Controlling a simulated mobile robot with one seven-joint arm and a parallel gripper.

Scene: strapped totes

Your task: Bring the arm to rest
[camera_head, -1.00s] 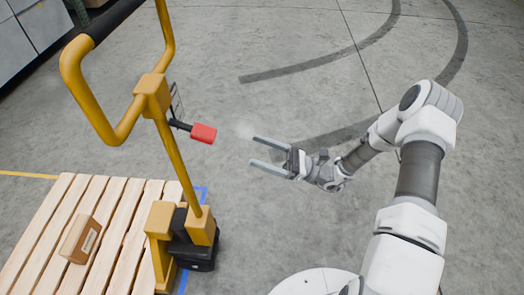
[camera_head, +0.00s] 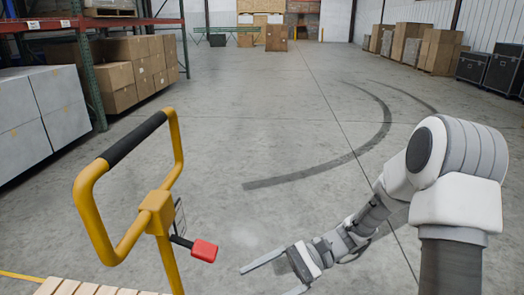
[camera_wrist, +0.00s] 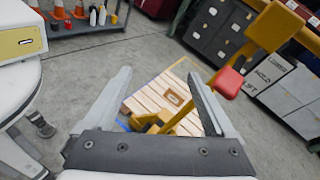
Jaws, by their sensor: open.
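My gripper (camera_head: 272,277) is at the lower middle of the head view, open and empty, its two grey fingers pointing left. It is held in the air to the right of the yellow pallet jack (camera_head: 158,205). A red grip (camera_head: 204,251) on the jack is left of the fingers and apart from them. The wrist view shows both fingers of my gripper (camera_wrist: 165,98) spread wide, with the wooden pallet (camera_wrist: 155,90) beyond them. My arm is bent at the right of the head view.
A small cardboard box (camera_wrist: 173,97) lies on the pallet. Grey-white crates (camera_head: 38,115) and a rack of cartons (camera_head: 130,75) stand at the left. Cartons (camera_head: 435,50) and black cases (camera_head: 488,70) line the right wall. The middle floor is clear.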

